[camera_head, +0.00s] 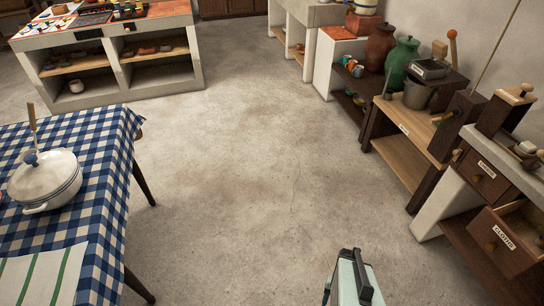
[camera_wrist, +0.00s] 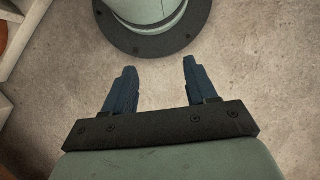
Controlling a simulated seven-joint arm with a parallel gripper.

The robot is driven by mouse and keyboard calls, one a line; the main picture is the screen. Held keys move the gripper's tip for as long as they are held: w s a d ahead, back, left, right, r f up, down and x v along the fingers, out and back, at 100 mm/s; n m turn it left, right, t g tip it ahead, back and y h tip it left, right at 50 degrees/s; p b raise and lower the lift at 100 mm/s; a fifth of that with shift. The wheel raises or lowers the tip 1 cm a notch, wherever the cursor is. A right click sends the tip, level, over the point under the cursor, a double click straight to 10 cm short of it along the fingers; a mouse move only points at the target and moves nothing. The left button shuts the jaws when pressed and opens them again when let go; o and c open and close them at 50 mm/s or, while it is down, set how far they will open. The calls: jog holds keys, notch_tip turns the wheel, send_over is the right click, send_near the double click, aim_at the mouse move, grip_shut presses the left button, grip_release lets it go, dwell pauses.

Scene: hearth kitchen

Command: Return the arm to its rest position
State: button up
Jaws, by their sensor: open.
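My gripper (camera_wrist: 157,82) shows in the wrist view with its two dark blue fingers spread apart. It is open, with nothing between the fingers. It points down toward bare concrete floor, with part of my own pale green, dark-rimmed body just beyond the fingertips. In the head view, a pale green part of my arm shows at the bottom, right of centre; the fingers cannot be made out there.
A table with a blue checked cloth (camera_head: 110,150) and a white pot (camera_head: 45,182) stands at left. At right are a wooden shelf unit (camera_head: 405,150) and an open drawer (camera_head: 503,240). A counter (camera_head: 120,45) stands at the back left. The floor (camera_head: 235,150) between is clear.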

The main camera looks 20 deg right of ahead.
jog(key=a+f+n+g+h, duration=0.1)
jog(key=a+n, duration=0.6)
jog(key=a, duration=0.7)
jog(key=shift+a+f+g+h, duration=0.3)
jog(key=shift+g+h, duration=0.3)
jog(key=shift+h, duration=0.6)
